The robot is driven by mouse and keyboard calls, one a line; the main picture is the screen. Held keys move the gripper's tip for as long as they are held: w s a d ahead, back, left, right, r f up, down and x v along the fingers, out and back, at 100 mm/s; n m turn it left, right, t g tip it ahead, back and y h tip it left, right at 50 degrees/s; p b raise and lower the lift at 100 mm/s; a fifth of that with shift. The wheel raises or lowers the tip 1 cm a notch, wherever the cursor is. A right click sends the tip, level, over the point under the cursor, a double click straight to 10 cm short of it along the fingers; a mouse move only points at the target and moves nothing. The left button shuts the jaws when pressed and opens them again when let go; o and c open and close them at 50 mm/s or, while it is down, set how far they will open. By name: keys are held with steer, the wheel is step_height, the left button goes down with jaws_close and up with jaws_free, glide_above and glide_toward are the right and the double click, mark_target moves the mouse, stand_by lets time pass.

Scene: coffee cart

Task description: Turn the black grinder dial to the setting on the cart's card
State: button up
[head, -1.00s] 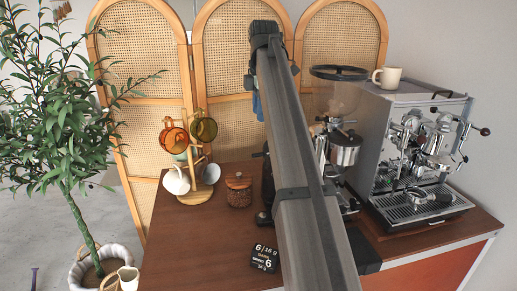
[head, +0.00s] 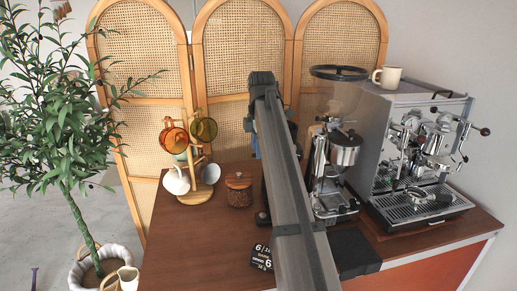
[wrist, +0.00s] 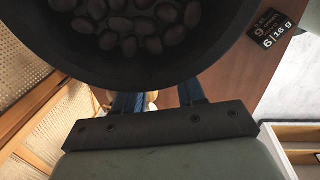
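The black card (head: 261,259) lies on the cart top left of my arm and shows a large 6 and "16 g"; it also shows in the wrist view (wrist: 272,28). A black grinder (head: 264,190) stands mostly hidden behind my arm. In the wrist view a round black rim (wrist: 225,50) holding dark coffee beans (wrist: 135,25) fills the upper left. I cannot make out the dial. My gripper (wrist: 158,98) has blue fingers spaced apart, with background showing between them; their tips are hidden behind the rim. In the head view my gripper (head: 254,143) is largely behind my arm.
A silver grinder (head: 345,155) and an espresso machine (head: 415,140) with a cup (head: 387,76) on top stand to the right. A jar (head: 239,190) and a mug tree (head: 200,165) stand to the left. The cart top (head: 200,230) is clear at front left.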

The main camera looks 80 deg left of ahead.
steer(key=shift+f, duration=0.4)
jaws_close()
stand_by(0.5)
